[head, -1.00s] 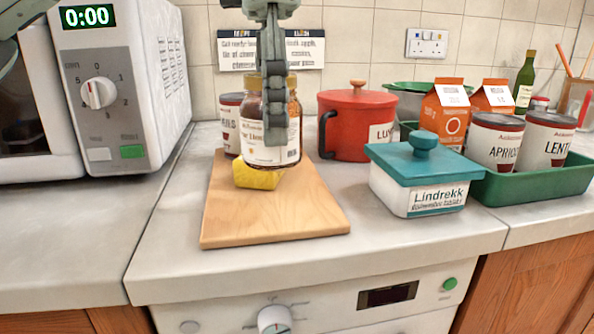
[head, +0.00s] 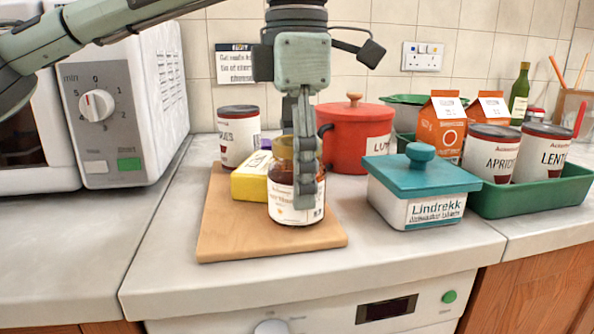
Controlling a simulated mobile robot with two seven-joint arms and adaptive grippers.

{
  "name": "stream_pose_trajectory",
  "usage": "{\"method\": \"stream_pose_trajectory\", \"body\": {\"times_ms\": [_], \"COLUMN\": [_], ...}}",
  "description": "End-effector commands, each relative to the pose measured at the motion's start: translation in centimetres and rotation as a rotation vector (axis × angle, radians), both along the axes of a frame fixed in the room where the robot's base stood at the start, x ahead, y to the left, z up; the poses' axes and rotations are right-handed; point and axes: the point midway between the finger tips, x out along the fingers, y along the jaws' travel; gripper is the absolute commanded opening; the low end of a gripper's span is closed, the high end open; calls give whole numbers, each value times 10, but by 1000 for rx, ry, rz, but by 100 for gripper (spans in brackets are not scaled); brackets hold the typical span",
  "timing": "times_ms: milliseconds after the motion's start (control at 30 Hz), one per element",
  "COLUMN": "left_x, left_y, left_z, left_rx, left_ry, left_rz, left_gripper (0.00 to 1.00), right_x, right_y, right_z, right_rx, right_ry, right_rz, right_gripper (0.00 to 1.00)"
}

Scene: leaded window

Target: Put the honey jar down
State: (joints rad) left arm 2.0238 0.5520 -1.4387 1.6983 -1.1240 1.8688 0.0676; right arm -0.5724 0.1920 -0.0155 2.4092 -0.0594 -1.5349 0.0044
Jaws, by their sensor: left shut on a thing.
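The honey jar (head: 281,204), amber glass with a pale label, is upright over the middle of the wooden board (head: 225,243) in the head view. Its base looks at or very near the board's surface; I cannot tell whether it touches. My left gripper (head: 305,178) comes down from above and is shut on the jar. A finger covers part of the jar's right side and label. My right gripper is not in view.
A yellow block (head: 248,180) is just behind and left of the jar, with a dark-lidded tin (head: 238,138) behind it. A red pot (head: 358,140) stands behind right, a teal-lidded box (head: 420,190) to the right. The board's front is clear.

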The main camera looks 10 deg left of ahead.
Motion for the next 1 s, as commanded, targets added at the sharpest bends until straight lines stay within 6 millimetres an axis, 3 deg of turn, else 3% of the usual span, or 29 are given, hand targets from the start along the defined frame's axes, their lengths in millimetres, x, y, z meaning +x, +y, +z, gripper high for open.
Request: {"method": "stream_pose_trajectory", "body": {"times_ms": [67,100,233,667,1000], "left_x": [0,0,0,0,0], "left_y": [0,0,0,0,0], "left_z": [-2,-2,-2,7,78], "left_rx": [-1,0,0,-1,1], "left_ry": [-1,0,0,0,-2], "left_rz": [0,0,0,0,1], "left_gripper": [6,61,77,78,78], "right_x": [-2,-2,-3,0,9], "right_y": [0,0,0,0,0], "right_z": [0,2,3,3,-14], "right_rx": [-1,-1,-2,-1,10], "right_ry": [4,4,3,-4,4], "right_rz": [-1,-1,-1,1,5], "right_gripper": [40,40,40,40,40]}}
